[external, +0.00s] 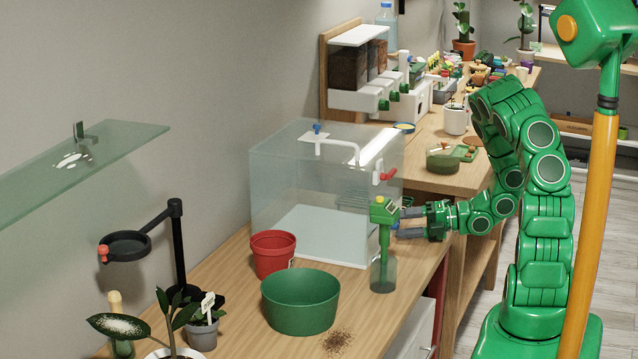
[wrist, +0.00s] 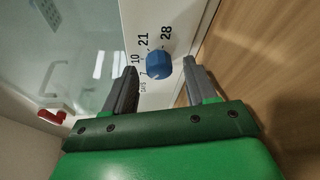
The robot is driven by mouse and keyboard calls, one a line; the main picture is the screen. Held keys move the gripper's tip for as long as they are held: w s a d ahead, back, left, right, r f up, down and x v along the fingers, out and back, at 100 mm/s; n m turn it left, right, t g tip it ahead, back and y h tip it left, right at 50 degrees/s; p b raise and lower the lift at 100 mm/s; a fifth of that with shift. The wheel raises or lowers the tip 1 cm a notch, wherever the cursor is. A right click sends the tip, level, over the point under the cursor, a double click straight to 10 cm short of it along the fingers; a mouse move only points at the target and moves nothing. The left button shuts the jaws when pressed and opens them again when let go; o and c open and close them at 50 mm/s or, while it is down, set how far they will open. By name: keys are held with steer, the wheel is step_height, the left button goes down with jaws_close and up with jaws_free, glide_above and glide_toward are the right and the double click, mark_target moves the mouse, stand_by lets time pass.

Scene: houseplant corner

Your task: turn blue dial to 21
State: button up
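The blue dial (wrist: 158,66) shows in the wrist view on a white panel (wrist: 185,22). Printed marks surround it, with 7, 21 and 28 legible, and another number between 7 and 21 that is hard to read. I cannot make out a pointer on the dial. My gripper (wrist: 161,65) is open, one finger on each side of the dial, with gaps showing; I see no contact. In the external view my gripper (external: 401,224) reaches leftward to the front of the clear tank (external: 300,165), behind a green-handled tool. The dial is hidden there.
The green-handled tool (external: 383,225) stands in a glass (external: 383,276) close to my fingers. A red tap handle (external: 385,176) is above them and shows in the wrist view (wrist: 50,116). A green pot (external: 300,305) and a red pot (external: 272,254) stand on the bench.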

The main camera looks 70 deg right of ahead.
steer(key=shift+s, duration=0.1)
steer(key=shift+v, duration=3.8)
steer(key=r+n+h, duration=0.1)
steer(key=n, duration=0.2)
steer(key=shift+r+g, duration=0.2)
steer(key=shift+g, duration=0.2)
steer(key=shift+w+a+r+n+g+h, duration=0.15)
steer(key=shift+a+n+h, duration=0.15)
steer(key=shift+n, duration=0.25)
steer(key=shift+w+a+r+n+g+h, duration=0.2)
steer(key=shift+n+h, duration=0.2)
steer(key=shift+n, duration=0.15)
steer(key=shift+x, duration=3.8)
steer(key=shift+s, duration=0.1)
steer(key=c, duration=1)
steer(key=shift+c, duration=0.2)
